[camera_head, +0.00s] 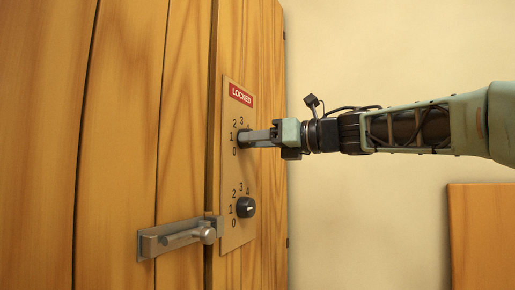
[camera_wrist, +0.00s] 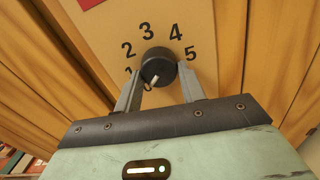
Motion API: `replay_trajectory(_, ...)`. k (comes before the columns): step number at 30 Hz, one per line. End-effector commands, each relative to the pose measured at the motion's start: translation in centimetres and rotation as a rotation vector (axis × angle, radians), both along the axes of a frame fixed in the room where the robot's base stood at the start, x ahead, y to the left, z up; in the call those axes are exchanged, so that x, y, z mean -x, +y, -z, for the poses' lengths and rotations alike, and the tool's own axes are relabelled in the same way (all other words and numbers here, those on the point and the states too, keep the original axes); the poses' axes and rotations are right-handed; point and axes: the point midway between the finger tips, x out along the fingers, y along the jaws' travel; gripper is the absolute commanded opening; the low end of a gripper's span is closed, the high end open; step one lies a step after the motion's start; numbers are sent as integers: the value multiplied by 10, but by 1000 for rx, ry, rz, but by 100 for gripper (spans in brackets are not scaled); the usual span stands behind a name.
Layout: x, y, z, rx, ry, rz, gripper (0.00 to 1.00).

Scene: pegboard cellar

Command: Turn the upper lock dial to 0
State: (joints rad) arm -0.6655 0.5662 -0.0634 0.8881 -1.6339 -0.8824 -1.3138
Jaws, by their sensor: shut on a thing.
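The upper lock dial (camera_wrist: 158,62) is a round black knob on a tan plate (camera_head: 238,183). In the head view my gripper (camera_head: 249,138) reaches it from the right and hides most of it. In the wrist view my gripper's two fingers stand on either side of the knob, shut on it. The knob's white mark points down and slightly left in the wrist view.
A lower black dial (camera_head: 246,207) sits on the same plate, below my gripper. A red LOCKED sign (camera_head: 241,95) is above. A metal bolt (camera_head: 180,238) crosses the gap in the wooden door (camera_head: 120,130) at lower left. Bare wall lies to the right.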

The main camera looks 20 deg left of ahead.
Motion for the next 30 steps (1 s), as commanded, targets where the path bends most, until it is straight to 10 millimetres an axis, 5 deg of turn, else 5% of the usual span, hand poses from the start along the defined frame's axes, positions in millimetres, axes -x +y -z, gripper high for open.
replay_trajectory(24,-1,0,0,10,-122,1,17)
replay_trajectory(25,-1,0,0,10,-122,1,45)
replay_trajectory(26,-1,0,0,10,-122,1,54)
replay_trajectory(27,-1,0,0,10,-122,1,61)
replay_trajectory(30,-1,0,0,10,-121,1,61)
